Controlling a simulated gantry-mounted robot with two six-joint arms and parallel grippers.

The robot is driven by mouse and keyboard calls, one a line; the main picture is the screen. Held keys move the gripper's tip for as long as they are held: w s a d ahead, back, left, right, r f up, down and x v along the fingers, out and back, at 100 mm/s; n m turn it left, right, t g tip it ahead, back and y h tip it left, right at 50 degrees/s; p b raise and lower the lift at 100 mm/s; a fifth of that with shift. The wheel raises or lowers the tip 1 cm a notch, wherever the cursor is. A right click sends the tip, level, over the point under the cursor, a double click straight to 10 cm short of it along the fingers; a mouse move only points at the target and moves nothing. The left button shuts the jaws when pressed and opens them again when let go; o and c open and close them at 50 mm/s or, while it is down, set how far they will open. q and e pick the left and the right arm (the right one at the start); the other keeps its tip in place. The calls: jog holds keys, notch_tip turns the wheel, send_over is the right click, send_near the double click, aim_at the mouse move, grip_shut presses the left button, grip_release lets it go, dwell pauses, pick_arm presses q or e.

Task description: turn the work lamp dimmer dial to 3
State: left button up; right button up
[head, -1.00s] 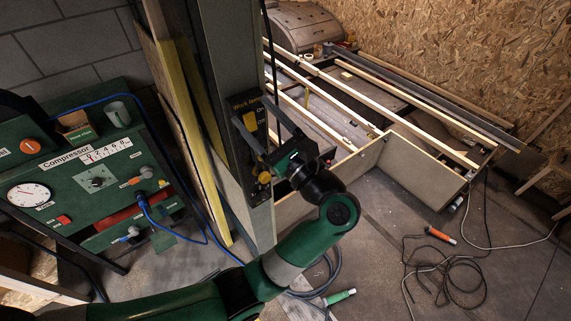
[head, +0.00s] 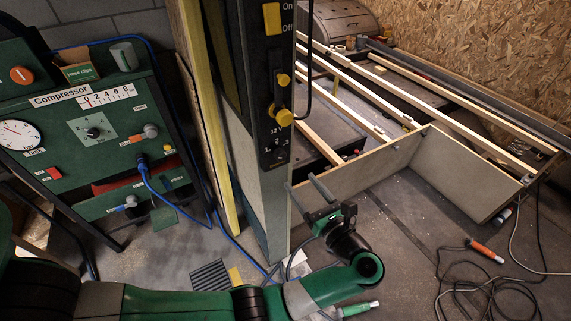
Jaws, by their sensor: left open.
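The black work lamp panel (head: 275,50) is on the upright post. A yellow On/Off switch (head: 272,18) is at its top, with two yellow knobs (head: 284,117) lower down. A small dark dial (head: 276,142) with tiny figures around it, among them 1, 2 and 3, is near the panel's bottom. Its pointer is too small to read. My left gripper (head: 301,181) is open and empty, below and slightly right of the dial, apart from it. Its fingers point up and left. My right gripper is not in view.
A green compressor panel (head: 70,190) with its own dial (head: 93,132), a gauge (head: 17,135) and a blue hose stands at the left. A low timber frame (head: 455,175) is at the right. Cables (head: 470,295) lie on the floor.

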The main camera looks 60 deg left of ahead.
aim_at(282, 158)
pick_arm(q)
jog(key=a, duration=0.9)
jog(key=shift+s+a+b, duration=0.3)
jog(key=shift+a+b, duration=0.1)
grip_shut()
